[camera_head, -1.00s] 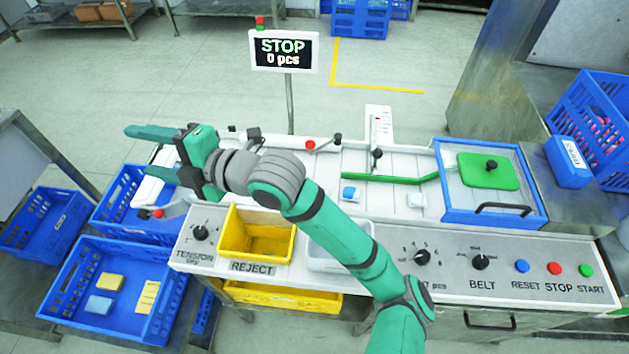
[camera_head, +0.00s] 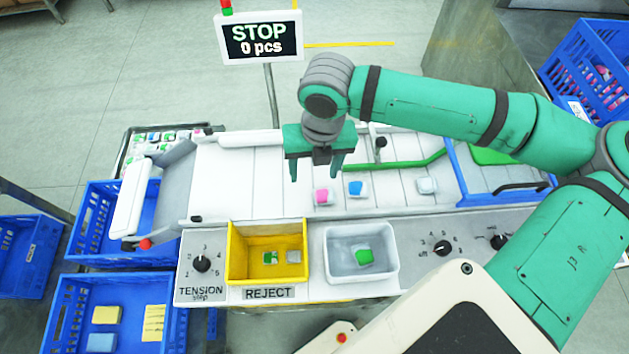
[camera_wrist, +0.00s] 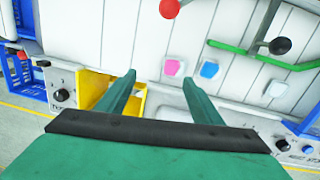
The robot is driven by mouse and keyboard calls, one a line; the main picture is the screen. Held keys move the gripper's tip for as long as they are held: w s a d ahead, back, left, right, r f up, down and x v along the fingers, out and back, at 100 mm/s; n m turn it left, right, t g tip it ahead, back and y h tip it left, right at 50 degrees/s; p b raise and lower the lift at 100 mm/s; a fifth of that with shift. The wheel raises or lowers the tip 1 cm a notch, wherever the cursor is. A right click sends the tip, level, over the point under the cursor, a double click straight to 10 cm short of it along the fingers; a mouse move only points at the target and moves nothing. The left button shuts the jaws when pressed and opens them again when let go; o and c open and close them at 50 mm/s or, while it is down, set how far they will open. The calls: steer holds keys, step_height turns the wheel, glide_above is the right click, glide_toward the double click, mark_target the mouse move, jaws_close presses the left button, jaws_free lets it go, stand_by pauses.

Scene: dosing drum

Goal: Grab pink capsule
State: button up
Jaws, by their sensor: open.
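The pink capsule (camera_head: 323,196) lies on the white belt, a small pink and white block. It also shows in the wrist view (camera_wrist: 173,68), beyond the fingertips and roughly between them. My gripper (camera_head: 316,178) is open and empty, pointing down over the belt near the pink capsule. In the wrist view its two green fingers (camera_wrist: 158,78) are spread apart. A blue capsule (camera_head: 356,188) lies just right of the pink one, and a white capsule (camera_head: 427,186) lies farther right.
The yellow reject bin (camera_head: 233,262) holds a green and a grey piece. A white tray (camera_head: 335,270) beside it holds a green piece. A green guide bar (camera_head: 400,175) crosses the belt at the right. The sign (camera_head: 258,39) reads STOP, 0 pcs.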

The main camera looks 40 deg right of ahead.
mark_target(325, 194)
steer(key=shift+g+h, duration=0.3)
steer(key=shift+g, duration=0.1)
steer(key=shift+s+d+f, duration=0.2)
steer(key=shift+d+f, duration=0.15)
steer(key=shift+f, duration=1.45)
steer(key=shift+s+d+f, duration=0.2)
steer(key=shift+d+f, duration=0.2)
steer(key=shift+f, duration=1.45)
steer(key=shift+s+d+f, duration=0.2)
steer(key=shift+d+f, duration=0.15)
steer(key=shift+f, duration=1.45)
steer(key=shift+s, duration=0.15)
steer(key=c, duration=1.1)
